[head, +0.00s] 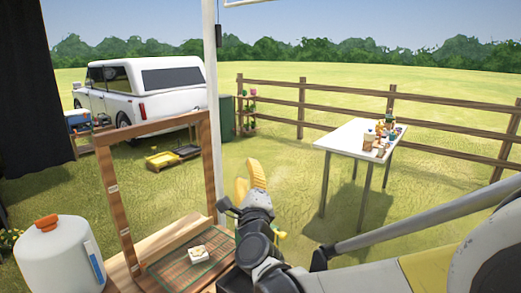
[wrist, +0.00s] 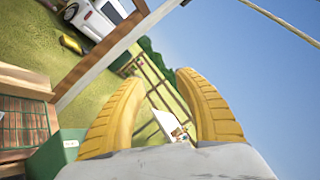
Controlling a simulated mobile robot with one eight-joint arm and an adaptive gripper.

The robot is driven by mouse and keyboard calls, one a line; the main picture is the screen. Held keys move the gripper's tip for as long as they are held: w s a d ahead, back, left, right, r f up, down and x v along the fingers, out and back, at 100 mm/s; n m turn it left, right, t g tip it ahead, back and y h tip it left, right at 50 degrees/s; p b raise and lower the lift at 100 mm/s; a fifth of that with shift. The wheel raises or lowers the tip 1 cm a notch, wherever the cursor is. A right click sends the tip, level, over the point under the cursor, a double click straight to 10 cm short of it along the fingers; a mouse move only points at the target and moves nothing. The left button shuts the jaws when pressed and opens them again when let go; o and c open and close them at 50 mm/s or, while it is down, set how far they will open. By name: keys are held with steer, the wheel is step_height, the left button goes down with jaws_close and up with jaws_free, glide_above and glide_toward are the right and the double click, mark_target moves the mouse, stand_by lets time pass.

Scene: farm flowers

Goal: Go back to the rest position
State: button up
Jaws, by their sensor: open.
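My gripper (head: 255,178) is raised in the head view, its yellow fingers pointing up above the wooden stand's right side. In the wrist view, my gripper (wrist: 158,95) shows two ribbed yellow fingers spread apart, with nothing between them but distant background. It is open and empty, and touches nothing that I can see.
A wooden frame (head: 107,190) stands at the left beside a white tank (head: 62,258). A white pole (head: 211,100) rises behind my gripper. A white table (head: 340,140) with several small items stands right.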

steer(key=s+d+f+n+g+h, duration=0.1)
steer(key=s+d+f+n+g, duration=0.3)
steer(key=s+d+n, duration=0.3)
steer(key=s+d+f+n+g+h, duration=0.1)
steer(key=s+d+f+n+g, duration=0.3)
steer(key=s+d+f+n, duration=0.3)
steer(key=s+d+f+n+g, duration=0.4)
steer(key=s+d+n, duration=0.3)
steer(key=s, duration=0.8)
steer(key=shift+s+d+f+n+g+h, duration=0.25)
steer(key=shift+d+f+n+g+h, duration=0.15)
steer(key=shift+d+f, duration=0.35)
steer(key=shift+r, duration=0.1)
